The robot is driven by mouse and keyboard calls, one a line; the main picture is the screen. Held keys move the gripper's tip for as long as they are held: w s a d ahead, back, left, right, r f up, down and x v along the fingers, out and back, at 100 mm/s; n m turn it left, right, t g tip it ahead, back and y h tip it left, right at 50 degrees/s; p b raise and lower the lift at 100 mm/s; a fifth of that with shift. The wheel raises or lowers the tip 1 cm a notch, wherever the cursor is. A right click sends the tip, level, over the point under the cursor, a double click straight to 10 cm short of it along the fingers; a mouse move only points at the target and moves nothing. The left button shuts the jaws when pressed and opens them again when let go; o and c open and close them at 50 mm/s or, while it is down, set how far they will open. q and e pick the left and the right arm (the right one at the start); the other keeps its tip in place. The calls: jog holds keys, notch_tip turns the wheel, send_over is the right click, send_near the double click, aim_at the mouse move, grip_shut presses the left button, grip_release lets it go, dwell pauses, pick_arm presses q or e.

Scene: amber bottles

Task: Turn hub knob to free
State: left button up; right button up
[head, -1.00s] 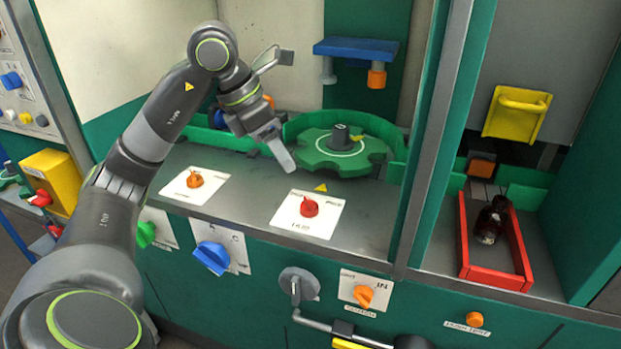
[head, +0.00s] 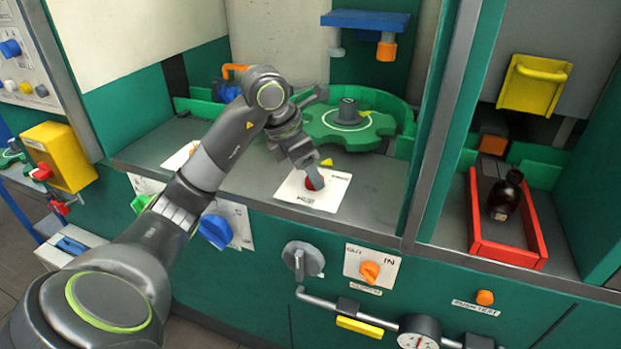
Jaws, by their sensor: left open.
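The red hub knob (head: 311,184) sits on a white label plate (head: 322,201) on the grey deck, in the middle of the head view. The plate has lettering at its front and back corners, too small to read surely. My left gripper (head: 317,174) points down at the knob, its fingers at the knob and covering part of it. It is open; I cannot tell whether the fingers touch the knob. Behind it lies the green notched wheel (head: 368,132) with a grey hub (head: 348,112). My right gripper is not in view.
A second white plate (head: 178,158) lies left, partly behind my arm. Below on the front panel are a blue knob (head: 215,231), a grey crank (head: 302,261) and an orange knob (head: 370,271).

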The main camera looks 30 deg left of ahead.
pick_arm(q)
jog(key=shift+x, duration=0.85)
jog(key=shift+c, duration=0.5)
jog(key=c, duration=0.9)
